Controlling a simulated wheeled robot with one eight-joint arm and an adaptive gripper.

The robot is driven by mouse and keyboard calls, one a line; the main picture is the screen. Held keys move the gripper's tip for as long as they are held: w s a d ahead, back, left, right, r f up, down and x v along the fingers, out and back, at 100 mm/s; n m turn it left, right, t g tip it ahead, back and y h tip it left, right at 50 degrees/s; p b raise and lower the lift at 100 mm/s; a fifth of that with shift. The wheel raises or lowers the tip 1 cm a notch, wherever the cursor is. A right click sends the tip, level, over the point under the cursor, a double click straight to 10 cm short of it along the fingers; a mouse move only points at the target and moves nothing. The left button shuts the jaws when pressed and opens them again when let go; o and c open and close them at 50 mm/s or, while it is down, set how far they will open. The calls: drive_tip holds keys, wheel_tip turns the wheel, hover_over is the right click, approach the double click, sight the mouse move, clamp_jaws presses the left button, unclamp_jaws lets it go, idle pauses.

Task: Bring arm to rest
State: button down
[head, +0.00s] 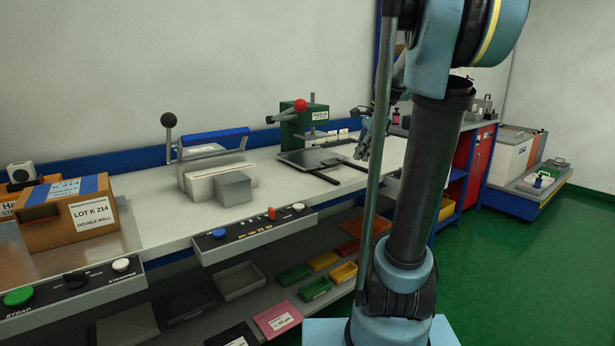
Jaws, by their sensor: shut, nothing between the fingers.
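My arm stands in the right half of the head view, in blue and black links (425,170) rising from a pale blue base. My gripper (366,146) is small and dark, partly hidden behind a thin grey upright. It is shut and empty. It shows against the bench, to the right of the green press (304,122). I cannot tell exactly how far it is from the bench top.
The long bench (150,215) holds a carton (68,222), a sealer with a blue handle (215,165) and control panels (255,232). Several bins and trays (240,280) sit on the shelf below. A red cabinet (480,160) stands behind my arm. Green floor (545,250) is clear at right.

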drive_tip(key=s+f+n+h, duration=0.1)
drive_tip(key=s+f+n, duration=0.7)
drive_tip(key=s, duration=0.5)
drive_tip(key=s+f+n+h, duration=0.1)
drive_tip(key=s+f+n, duration=0.7)
drive_tip(key=s+f, duration=0.4)
drive_tip(key=shift+s+f+n+h, duration=0.35)
drive_tip(key=shift+s+n+h, duration=0.05)
drive_tip(key=shift+s, duration=0.5)
drive_tip(key=shift+a, duration=0.1)
